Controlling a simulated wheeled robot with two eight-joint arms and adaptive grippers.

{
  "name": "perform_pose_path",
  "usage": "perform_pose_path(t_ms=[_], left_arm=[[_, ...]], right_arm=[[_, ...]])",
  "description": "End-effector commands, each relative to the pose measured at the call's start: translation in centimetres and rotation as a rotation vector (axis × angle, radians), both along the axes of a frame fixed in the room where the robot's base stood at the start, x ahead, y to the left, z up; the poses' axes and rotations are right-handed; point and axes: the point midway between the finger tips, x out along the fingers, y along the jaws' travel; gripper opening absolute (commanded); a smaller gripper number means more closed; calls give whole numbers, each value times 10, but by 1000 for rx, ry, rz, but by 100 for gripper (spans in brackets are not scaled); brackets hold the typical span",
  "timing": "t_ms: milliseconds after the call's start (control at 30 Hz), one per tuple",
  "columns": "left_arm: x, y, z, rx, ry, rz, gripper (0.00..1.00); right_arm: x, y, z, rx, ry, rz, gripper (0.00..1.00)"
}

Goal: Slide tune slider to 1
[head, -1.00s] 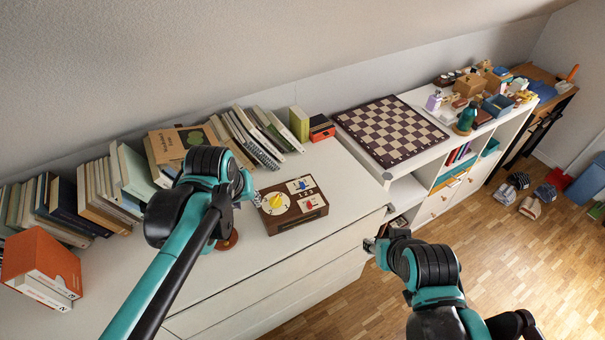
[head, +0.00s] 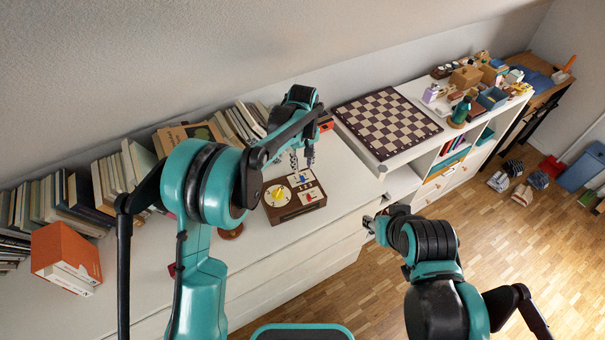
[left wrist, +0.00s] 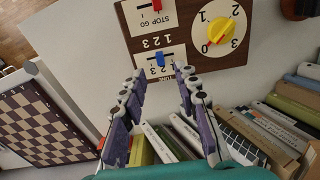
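The brown box (head: 296,207) with white panels lies on the white dresser top. It also shows upside down in the left wrist view (left wrist: 192,66). Its blue tune slider (left wrist: 160,59) is near the middle of its short track, around the 2. A yellow dial knob (head: 278,193) and a red stop/go slider (head: 308,196) are on the same face. My left gripper (head: 302,159) is open and empty above the box's back edge. In the left wrist view its fingertips (left wrist: 159,72) sit apart, either side of the blue slider's line. My right gripper (head: 370,224) hangs beside the dresser front, its opening unclear.
Rows of books (head: 75,200) stand along the wall behind and left of the box. An orange file box (head: 66,255) is at the left. A chessboard (head: 388,122) lies on the unit to the right. The dresser top in front of the box is clear.

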Motion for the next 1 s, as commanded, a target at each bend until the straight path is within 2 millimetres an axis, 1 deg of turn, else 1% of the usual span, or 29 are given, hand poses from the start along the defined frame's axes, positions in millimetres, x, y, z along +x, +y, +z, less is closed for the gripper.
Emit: perform_pose_path(t_ms=[33, 100, 300, 433, 700, 733, 767, 800, 833, 1000], left_arm=[[0, 0, -12, 0, 0, 0, 31], [0, 0, -25, -1, -1, 0, 31], [0, 0, -52, -1, -1, 0, 31], [0, 0, -60, -1, -1, -1, 31], [0, 1, -61, -1, -1, -1, 31], [0, 1, -61, -1, -1, -1, 26], [0, 1, -61, -1, -1, -1, 18], [0, 1, -61, -1, -1, -1, 7], [0, 1, -61, -1, -1, -1, 0], [0, 1, -61, -1, -1, -1, 0]], right_arm=[[0, 0, -6, 0, 0, 0, 40], [0, 0, -10, 0, 0, 0, 40], [0, 0, -17, 0, 0, 0, 40], [0, 0, -19, 0, 0, 0, 40], [0, 0, -19, 0, 0, 0, 40], [0, 0, -19, 0, 0, 0, 40], [0, 0, -19, 0, 0, 0, 40], [0, 0, -19, 0, 0, 0, 40], [0, 0, -19, 0, 0, 0, 40], [0, 0, -19, 0, 0, 0, 40]])
